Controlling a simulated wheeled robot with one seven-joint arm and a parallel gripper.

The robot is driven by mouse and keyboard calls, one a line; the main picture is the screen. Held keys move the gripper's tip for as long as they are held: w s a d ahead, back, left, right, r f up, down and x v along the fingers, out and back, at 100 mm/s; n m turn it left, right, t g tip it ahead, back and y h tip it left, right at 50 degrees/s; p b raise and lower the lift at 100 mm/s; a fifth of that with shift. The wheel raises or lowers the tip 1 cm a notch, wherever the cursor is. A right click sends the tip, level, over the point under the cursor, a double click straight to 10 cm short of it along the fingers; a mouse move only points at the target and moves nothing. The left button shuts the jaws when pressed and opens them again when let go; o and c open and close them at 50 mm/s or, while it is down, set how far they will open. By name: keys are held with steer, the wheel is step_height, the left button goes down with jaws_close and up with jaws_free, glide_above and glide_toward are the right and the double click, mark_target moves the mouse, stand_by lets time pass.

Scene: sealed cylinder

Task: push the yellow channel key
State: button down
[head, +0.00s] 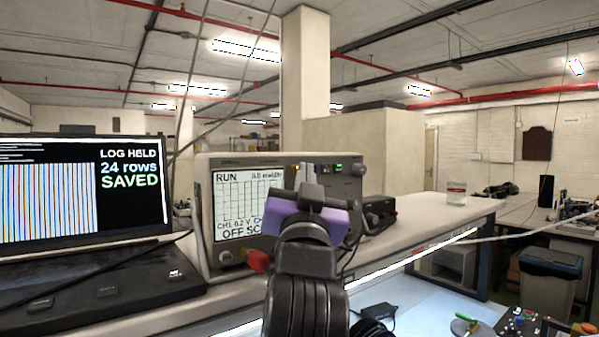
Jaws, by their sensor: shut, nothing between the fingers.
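An oscilloscope (205,200) stands on a bench in the head view, its lit screen (235,200) showing RUN, CH1 0.2 V and a cut-off line starting OFF SC. A small yellow patch (295,169) shows just right of the screen, above my gripper. It is too small to tell for sure that it is the yellow channel key. My gripper (322,196) is shut and empty in front of the right part of the panel. It and its purple part hide much of the controls there. I cannot tell whether it touches the panel.
A laptop (120,190) reading LOG HELD, 24 rows SAVED stands at left. A red plug (258,261) sticks out low on the oscilloscope front. A dark device (379,213) with cables sits to its right, and a glass jar (456,193) stands farther along the shelf.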

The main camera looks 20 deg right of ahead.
steer(key=shift+s+d, duration=0.25)
steer(key=shift+s, duration=0.55)
steer(key=s, duration=0.2)
steer(key=s+d, duration=0.1)
steer(key=s, duration=0.2)
steer(key=shift+s+d, duration=0.35)
steer(key=shift+d, duration=0.05)
stand_by(0.4)
